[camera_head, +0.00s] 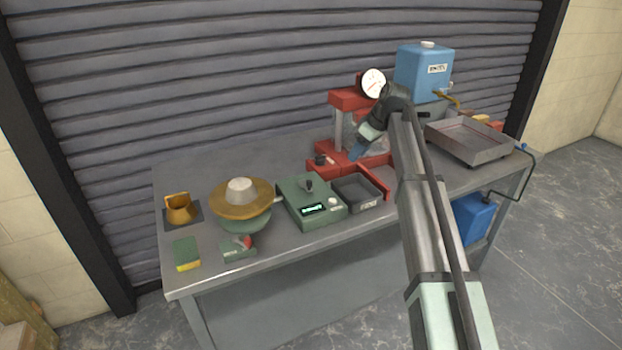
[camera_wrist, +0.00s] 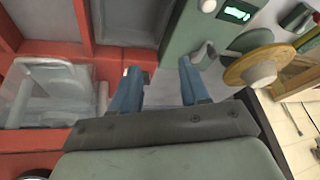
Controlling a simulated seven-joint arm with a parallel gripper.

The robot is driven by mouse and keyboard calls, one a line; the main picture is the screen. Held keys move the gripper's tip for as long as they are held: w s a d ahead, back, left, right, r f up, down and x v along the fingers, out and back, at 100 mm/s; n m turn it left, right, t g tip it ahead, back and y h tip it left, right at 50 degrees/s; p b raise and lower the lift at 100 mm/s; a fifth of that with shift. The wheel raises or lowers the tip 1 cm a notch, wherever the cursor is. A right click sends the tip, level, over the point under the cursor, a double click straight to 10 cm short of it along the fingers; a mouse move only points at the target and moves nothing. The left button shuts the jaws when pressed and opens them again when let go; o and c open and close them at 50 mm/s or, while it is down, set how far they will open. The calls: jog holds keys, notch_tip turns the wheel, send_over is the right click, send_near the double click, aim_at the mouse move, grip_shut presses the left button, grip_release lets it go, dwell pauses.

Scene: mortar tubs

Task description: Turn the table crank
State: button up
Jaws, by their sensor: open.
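A dark bent crank (camera_head: 513,192) with a blue knob (camera_head: 522,146) sticks out at the right end of the grey workbench (camera_head: 240,270). My gripper (camera_head: 357,153) is over the red press base near the middle of the bench, well to the left of the crank. In the wrist view, my gripper (camera_wrist: 158,88) has its two blue fingers apart with nothing held between them. The crank does not show in the wrist view. My arm crosses in front of the bench between the gripper and the crank.
A red press (camera_head: 345,98) with a dial and a clear guard (camera_wrist: 50,95) stands by the gripper. A green box (camera_head: 311,202), dark tray (camera_head: 358,192) and brass disc (camera_head: 241,197) are left. A blue tank (camera_head: 424,72) and grey pan (camera_head: 470,139) are right.

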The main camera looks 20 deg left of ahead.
aim_at(309, 181)
jog(key=s+a+r+n+g, duration=0.1)
jog(key=s+a+r+n, duration=0.3)
jog(key=s+a, duration=0.35)
jog(key=x, duration=0.9)
jog(key=w+x, duration=0.1)
jog(key=x, duration=0.3)
jog(key=shift+a+f, duration=0.15)
jog(key=shift+f, duration=0.2)
jog(key=shift+c, duration=0.3)
jog(key=shift+s, duration=0.1)
grip_shut()
